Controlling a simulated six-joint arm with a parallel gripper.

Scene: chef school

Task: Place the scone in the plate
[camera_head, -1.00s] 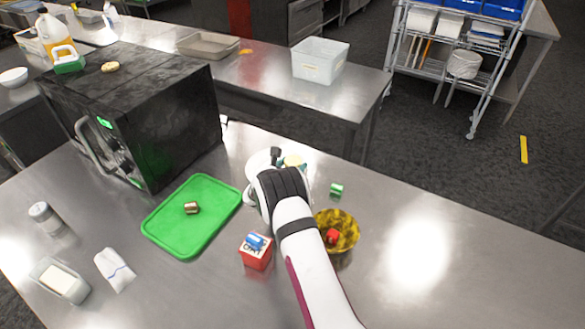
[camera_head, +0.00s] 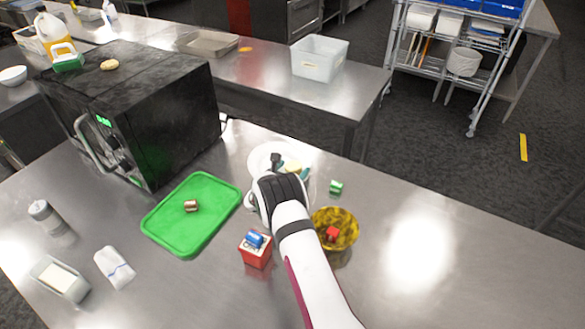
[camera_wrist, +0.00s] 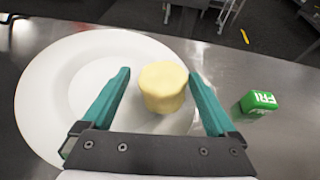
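The scone (camera_wrist: 163,87) is a pale yellow, round piece. In the wrist view it sits over the right part of the white plate (camera_wrist: 50,90), near the rim. My gripper (camera_wrist: 160,77) has its two teal fingers apart, one on each side of the scone, with a visible gap at least on the left. In the head view, the scone (camera_head: 291,166) and the plate (camera_head: 258,156) show just beyond my gripper (camera_head: 291,168); my wrist hides part of the plate.
A yellow bowl (camera_head: 345,225) with a red item and a red box (camera_head: 255,254) are near my arm. A green tray (camera_head: 175,232) and black oven (camera_head: 140,110) lie left. The right counter is clear.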

